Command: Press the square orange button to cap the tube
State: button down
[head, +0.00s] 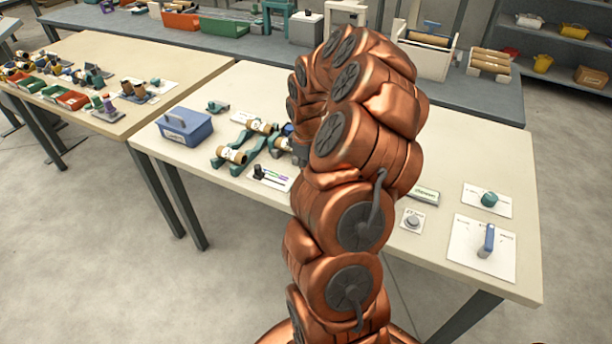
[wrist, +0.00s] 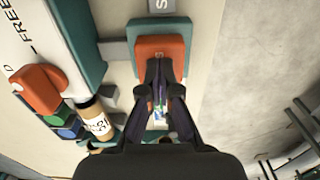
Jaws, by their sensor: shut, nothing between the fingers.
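A brown cardboard tube (wrist: 96,119) with a white printed label lies at lower left in the wrist view. In the head view my copper arm hides the gripper, and I cannot make out the button there.
Left in the wrist view are an orange knob (wrist: 38,88) and a "FREE" marking. In the head view, a blue bin (head: 186,130) and teal stands with tubes (head: 232,155) are left of my arm. A blue handle (head: 487,241) on a white plate is at right.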

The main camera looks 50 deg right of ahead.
jog(key=shift+f+b, duration=0.45)
jog(key=shift+f, duration=0.45)
jog(key=shift+r, duration=0.15)
jog(key=shift+r+p, duration=0.7)
jog(key=shift+r, duration=3.25)
